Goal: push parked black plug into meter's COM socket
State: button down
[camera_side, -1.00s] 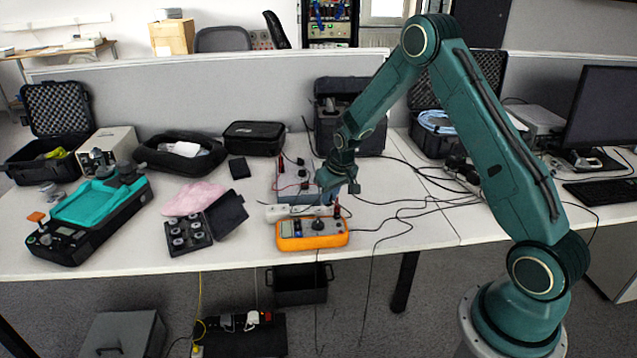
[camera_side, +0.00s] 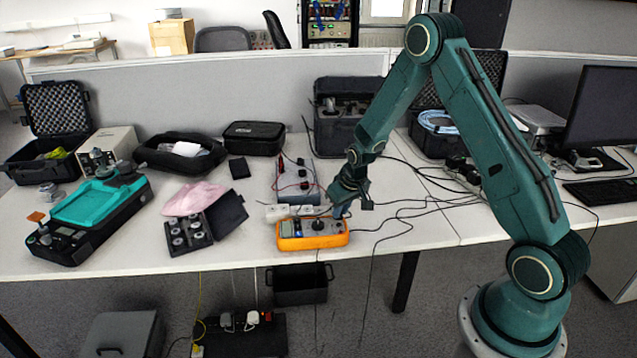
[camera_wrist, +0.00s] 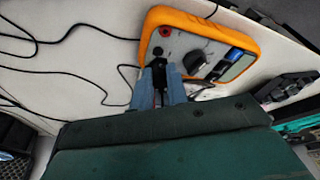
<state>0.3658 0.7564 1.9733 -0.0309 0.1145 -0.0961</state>
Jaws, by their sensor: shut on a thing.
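The orange meter (camera_side: 326,241) lies on the white table at the front edge. In the wrist view the meter (camera_wrist: 247,38) shows its grey face, a dark dial (camera_wrist: 194,62) and a red plug or socket (camera_wrist: 166,31). My gripper (camera_side: 341,211) is low over the meter's right end. In the wrist view my gripper's blue fingers (camera_wrist: 159,84) are shut on the black plug (camera_wrist: 158,65), which reaches over the meter's edge area. The fingers hide part of the plug, and I cannot tell whether its tip is in the COM socket.
A white power strip (camera_side: 285,213) and a grey supply box (camera_side: 297,182) with leads stand behind the meter. Black cables (camera_side: 400,215) run over the table to the right. A case with weights (camera_side: 190,236) lies left; bare table lies between.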

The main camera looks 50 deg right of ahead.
jog(key=shift+f, duration=1.2)
dwell(4.3)
jog(key=c, duration=1.3)
grip_release()
jog(key=shift+r, duration=0.1)
jog(key=shift+v, duration=2.45)
jog(key=shift+s, duration=0.1)
